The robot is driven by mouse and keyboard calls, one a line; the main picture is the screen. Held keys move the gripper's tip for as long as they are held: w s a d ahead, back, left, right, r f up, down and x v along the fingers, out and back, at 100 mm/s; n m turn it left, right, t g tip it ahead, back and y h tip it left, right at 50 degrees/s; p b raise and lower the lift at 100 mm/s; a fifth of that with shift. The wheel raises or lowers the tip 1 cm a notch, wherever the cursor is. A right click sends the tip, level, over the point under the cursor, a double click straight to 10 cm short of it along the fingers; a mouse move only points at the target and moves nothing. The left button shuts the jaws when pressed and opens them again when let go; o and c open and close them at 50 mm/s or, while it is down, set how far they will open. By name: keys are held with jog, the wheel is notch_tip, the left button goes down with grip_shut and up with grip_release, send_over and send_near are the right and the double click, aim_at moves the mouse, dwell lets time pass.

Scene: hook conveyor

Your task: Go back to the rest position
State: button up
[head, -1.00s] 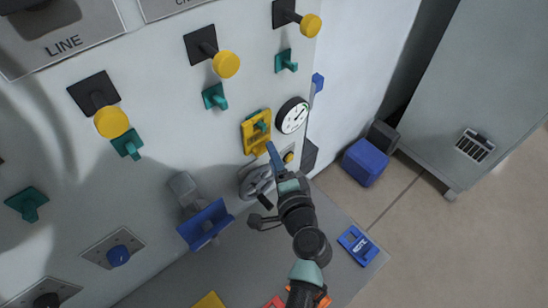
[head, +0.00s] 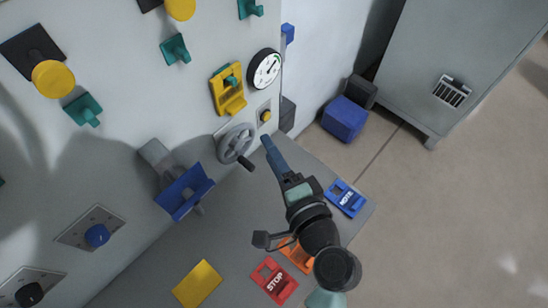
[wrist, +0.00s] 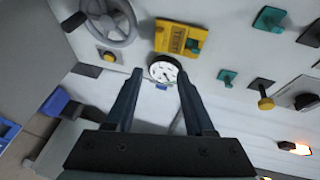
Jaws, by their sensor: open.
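My gripper (head: 268,143) is open and empty in front of the panel, apart from it, just right of the grey handwheel (head: 236,143). In the wrist view the two fingers of my gripper (wrist: 160,75) stand wide apart with nothing between them but the distant gauge (wrist: 163,70). A yellow tag (head: 228,92) hangs on a teal hook on the panel. It also shows in the wrist view (wrist: 180,38).
A blue tag (head: 346,198), a red STOP tag (head: 274,280) and an orange tag (head: 298,256) lie on the grey ledge, beside a yellow square (head: 197,284). A blue tray (head: 184,192) juts from the panel. A blue box (head: 345,118) and a grey cabinet (head: 440,60) stand beyond.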

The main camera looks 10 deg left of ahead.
jog(key=shift+s+d+r, duration=0.1)
jog(key=shift+s+d, duration=0.1)
jog(key=shift+s, duration=0.15)
jog(key=w+d+r+n+t+h, duration=0.1)
jog(key=w+r+n+t, duration=0.25)
jog(key=r, duration=0.85)
jog(key=w+d+r+n+t+h, duration=0.15)
jog(key=w+r+n, duration=0.3)
jog(key=r, duration=0.85)
jog(key=s+d+r+n+t+h, duration=0.1)
jog(key=s+r+t+h, duration=0.2)
jog(key=r, duration=1)
jog(key=s+d+r+n+t+h+b, duration=0.1)
jog(key=s+r+t+h, duration=0.2)
jog(key=r, duration=0.9)
jog(key=s+t, duration=0.3)
jog(key=s, duration=0.1)
jog(key=shift+s+r, duration=0.3)
jog(key=shift+r, duration=0.05)
